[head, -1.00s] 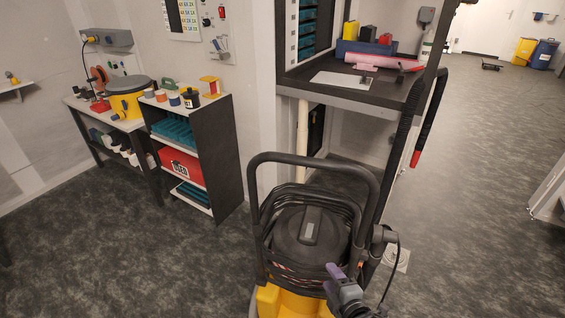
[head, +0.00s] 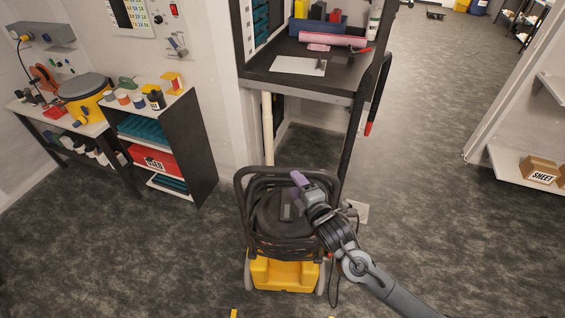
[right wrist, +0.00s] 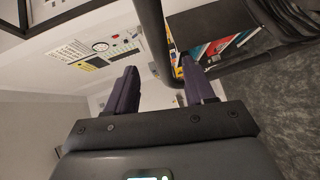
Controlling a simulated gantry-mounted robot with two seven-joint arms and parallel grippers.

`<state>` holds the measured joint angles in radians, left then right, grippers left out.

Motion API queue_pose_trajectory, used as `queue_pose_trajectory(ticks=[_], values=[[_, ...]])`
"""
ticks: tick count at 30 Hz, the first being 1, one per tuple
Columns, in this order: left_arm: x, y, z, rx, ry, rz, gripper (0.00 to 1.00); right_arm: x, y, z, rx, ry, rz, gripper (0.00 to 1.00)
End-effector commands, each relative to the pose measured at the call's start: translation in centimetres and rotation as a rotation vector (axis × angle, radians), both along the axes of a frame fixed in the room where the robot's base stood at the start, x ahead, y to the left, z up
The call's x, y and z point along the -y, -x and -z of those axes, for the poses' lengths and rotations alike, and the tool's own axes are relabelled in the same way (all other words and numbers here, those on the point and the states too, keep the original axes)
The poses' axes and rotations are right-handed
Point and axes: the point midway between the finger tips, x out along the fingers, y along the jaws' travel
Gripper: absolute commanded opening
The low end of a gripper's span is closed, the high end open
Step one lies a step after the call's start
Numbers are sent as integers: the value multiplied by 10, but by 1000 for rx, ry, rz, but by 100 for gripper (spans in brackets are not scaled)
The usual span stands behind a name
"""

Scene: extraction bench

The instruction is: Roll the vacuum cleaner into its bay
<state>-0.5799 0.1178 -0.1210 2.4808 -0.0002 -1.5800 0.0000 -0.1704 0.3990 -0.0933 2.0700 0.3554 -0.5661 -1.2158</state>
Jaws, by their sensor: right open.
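The vacuum cleaner (head: 285,274) stands upright on the floor in front of the bench, with a yellow wheeled base, a dark round top and a black looped push handle (head: 252,172). My right gripper (head: 304,182) is open over the upper part of the cleaner, close to the handle loop. In the right wrist view, a black bar (right wrist: 153,35), seemingly the handle, runs between the two purple fingers (right wrist: 160,88); contact cannot be told. My left gripper is not in view. The open space under the bench (head: 315,148) lies behind the cleaner; no marked bay is clearly identifiable.
The bench (head: 255,82) has a slim front leg just behind the cleaner. A dark shelf unit (head: 190,150) stands to the left. A low shelf with boxes (head: 505,165) is far right. Open floor lies between.

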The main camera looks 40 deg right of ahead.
Motion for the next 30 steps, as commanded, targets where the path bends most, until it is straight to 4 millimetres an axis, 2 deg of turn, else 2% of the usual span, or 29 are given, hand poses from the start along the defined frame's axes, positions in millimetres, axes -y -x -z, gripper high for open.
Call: queue_pose_trajectory(ticks=[12, 18, 24, 30], values=[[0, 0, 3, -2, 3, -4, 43, 15, -61, 11, 1, -1, 1, 54], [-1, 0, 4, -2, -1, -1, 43, 20, -84, 15, 0, -1, 1, 54], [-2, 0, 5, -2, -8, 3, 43, 22, -94, 17, 1, -1, 0, 54], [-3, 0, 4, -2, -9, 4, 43, 22, -95, 17, 0, 0, 0, 54]])
